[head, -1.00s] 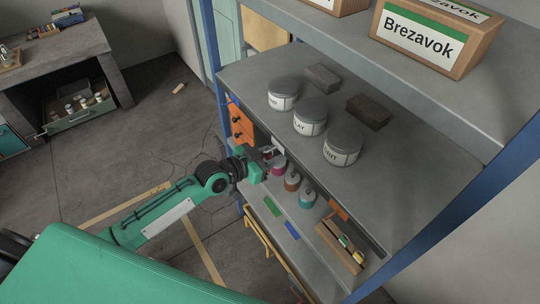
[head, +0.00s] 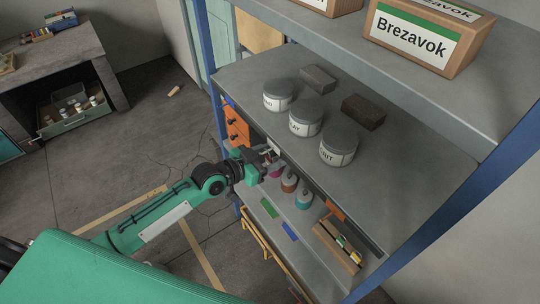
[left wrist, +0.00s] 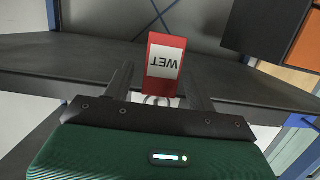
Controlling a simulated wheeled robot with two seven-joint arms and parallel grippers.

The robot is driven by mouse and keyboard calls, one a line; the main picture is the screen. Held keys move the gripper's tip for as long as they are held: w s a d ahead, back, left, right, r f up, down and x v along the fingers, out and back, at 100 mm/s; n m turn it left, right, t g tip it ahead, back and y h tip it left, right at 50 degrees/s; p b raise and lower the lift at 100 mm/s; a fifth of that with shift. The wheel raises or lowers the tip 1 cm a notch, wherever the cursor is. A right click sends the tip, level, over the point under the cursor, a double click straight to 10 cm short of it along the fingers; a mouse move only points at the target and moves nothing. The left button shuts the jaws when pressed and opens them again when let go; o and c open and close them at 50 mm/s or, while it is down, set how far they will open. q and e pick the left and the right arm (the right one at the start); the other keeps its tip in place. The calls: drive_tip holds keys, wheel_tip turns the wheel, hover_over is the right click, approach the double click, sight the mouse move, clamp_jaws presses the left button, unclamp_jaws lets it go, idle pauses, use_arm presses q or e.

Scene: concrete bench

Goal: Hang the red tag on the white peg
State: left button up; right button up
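The red tag (left wrist: 166,65) shows in the left wrist view with a white label reading "WET", upside down in the picture. Metal loops (left wrist: 158,101) show at its lower end there. My left gripper (left wrist: 160,72) has its two dark fingers apart, one on each side of the tag, with visible gaps beside it. In the head view my left gripper (head: 268,157) is at the shelf's front edge, under the upper board, and the tag is too small to make out surely. I cannot make out the white peg. My right gripper is in neither view now.
Three lidded jars (head: 304,117) and two dark blocks (head: 362,111) stand on the board above the gripper. Small bottles (head: 304,199) and a wooden rack (head: 338,246) stand on the lower board. Orange drawers (head: 237,128) and a blue post (head: 209,70) are close to the left.

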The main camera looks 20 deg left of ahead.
use_arm(q)
drive_tip(key=shift+a, duration=0.1)
drive_tip(key=shift+s+a, duration=0.15)
drive_tip(key=shift+s, duration=0.2)
drive_tip(key=b+v, duration=0.4)
drive_tip(key=v, duration=0.9)
